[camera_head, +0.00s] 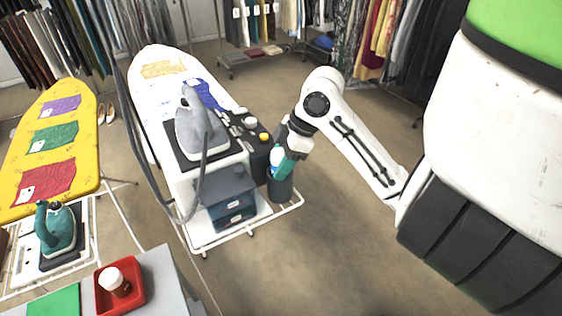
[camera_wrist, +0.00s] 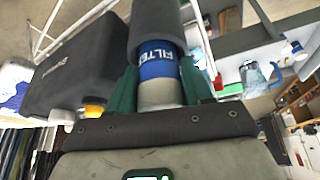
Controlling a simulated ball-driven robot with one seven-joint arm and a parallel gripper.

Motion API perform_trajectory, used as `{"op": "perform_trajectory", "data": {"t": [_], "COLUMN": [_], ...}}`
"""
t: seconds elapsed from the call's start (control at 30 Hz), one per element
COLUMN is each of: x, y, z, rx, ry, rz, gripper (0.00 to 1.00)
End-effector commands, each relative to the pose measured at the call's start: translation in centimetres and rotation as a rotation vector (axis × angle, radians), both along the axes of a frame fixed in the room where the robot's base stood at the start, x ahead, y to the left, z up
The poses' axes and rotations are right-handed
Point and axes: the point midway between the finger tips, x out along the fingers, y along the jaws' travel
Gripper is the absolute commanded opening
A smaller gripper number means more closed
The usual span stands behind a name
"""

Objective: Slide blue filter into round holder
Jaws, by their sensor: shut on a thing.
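The filter (camera_wrist: 160,95) is a cylinder with a pale grey end and a blue band lettered "FILTER" in the wrist view. My gripper (camera_wrist: 159,72) is shut on it, with one green finger on each side. The round holder (camera_wrist: 157,22) is a dark grey cylinder straight ahead of the filter, and its rim meets or overlaps the blue band. How deep the filter sits is hidden. In the head view, my gripper (camera_head: 280,158) is just above the holder (camera_head: 281,190), which stands upright beside the steam station.
A steam station (camera_head: 215,170) with a grey iron (camera_head: 195,125) and knobs stands left of the holder, on a white rack (camera_head: 255,222). A yellow ironing board (camera_head: 85,120) and a red tray (camera_head: 133,292) are farther left. Open floor (camera_head: 330,240) lies right of the holder.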

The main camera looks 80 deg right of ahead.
Motion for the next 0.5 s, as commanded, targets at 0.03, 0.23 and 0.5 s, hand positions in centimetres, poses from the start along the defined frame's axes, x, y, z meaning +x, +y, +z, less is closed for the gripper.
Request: {"op": "perform_trajectory", "data": {"t": [0.03, 0.23, 0.5], "x": [-0.17, -0.15, -0.16], "y": [0.22, 0.25, 0.27], "z": [-1.88, -2.0, -2.07], "rx": [0.028, 0.028, 0.03], "ry": [0.034, 0.033, 0.032], "rz": [0.003, 0.002, 0.004], "gripper": [0.18, 0.69, 0.8]}}
